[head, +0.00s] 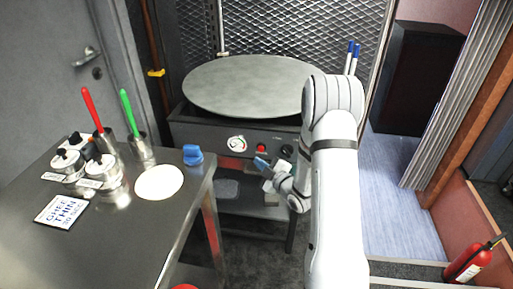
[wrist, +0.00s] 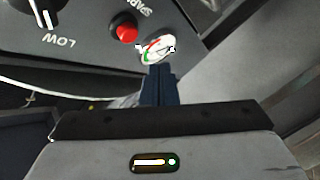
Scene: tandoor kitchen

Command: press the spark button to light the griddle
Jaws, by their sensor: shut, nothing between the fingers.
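The griddle (head: 255,85) is a large round grey plate on a dark stand. Its front panel carries a red spark button (head: 265,145), a white dial gauge (head: 237,143) to its left and a black knob (head: 287,151) to its right. The wrist view shows the panel upside down, with the red button (wrist: 127,33) beside the gauge (wrist: 158,48) and upturned "SPARK" lettering. My gripper (head: 261,163) is shut and empty in front of the panel, just below the button. In the wrist view its dark fingertips (wrist: 158,70) overlap the gauge's edge, off to one side of the button.
A fire extinguisher (head: 472,262) stands at lower right. Blue floor lies clear at right.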

